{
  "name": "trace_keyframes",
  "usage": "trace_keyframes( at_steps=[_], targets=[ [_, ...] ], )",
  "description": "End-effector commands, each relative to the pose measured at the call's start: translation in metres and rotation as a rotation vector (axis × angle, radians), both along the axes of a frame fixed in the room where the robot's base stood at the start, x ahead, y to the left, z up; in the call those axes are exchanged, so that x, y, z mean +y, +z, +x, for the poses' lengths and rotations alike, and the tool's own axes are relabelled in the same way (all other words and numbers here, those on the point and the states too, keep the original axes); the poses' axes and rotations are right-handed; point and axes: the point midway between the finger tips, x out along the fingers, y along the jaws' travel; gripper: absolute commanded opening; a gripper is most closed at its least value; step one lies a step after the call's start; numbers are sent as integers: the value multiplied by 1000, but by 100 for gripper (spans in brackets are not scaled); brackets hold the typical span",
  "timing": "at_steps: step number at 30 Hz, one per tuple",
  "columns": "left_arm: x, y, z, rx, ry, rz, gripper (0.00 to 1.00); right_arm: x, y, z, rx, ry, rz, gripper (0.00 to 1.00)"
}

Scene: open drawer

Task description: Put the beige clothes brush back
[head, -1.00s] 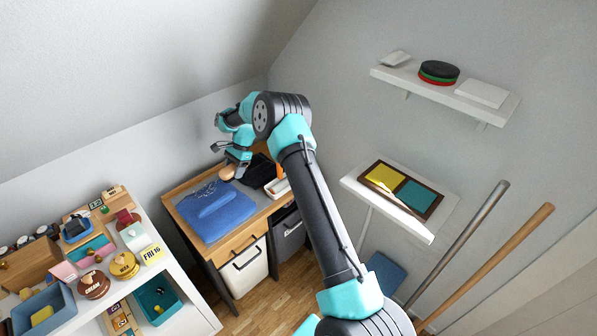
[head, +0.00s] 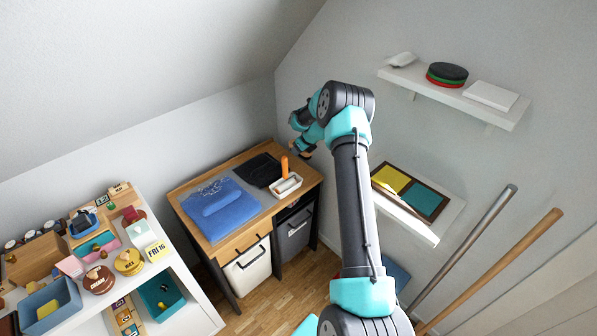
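My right arm comes in from the bottom and reaches up over the right side of the desk. My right gripper (head: 303,147) is above the desk's back right corner, near the wall. Its fingertips are small and partly hidden, so I cannot tell whether they are open or shut. A small tan patch shows at the fingers, but I cannot make out for sure that it is the beige clothes brush. No brush lies in view on the desk (head: 240,243). My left gripper is not in view.
The desk bears a folded blue cloth (head: 222,208), a black mat (head: 262,170) and a white tray (head: 286,187) with an orange upright thing (head: 285,166). A wall shelf (head: 425,234) holds yellow and teal panels. A crowded white shelf unit (head: 195,296) stands left.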

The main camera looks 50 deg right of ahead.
Motion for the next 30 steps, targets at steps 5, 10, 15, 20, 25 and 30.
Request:
trace_keyframes(
  at_steps=[5,10,15,20,25,30],
  targets=[
    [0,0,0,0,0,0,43,-5,0,-3,-3,-28,-1,34],
    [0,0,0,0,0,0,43,-5,0,-3,-3,-26,-1,34],
    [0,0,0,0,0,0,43,-4,-9,-3,-1,-26,1,34],
    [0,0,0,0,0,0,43,-4,-34,-3,-1,-25,1,34],
    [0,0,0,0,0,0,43,-4,-58,-3,-1,-25,1,34],
    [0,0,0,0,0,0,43,-5,-63,-2,-3,-25,-1,34]
  ],
)
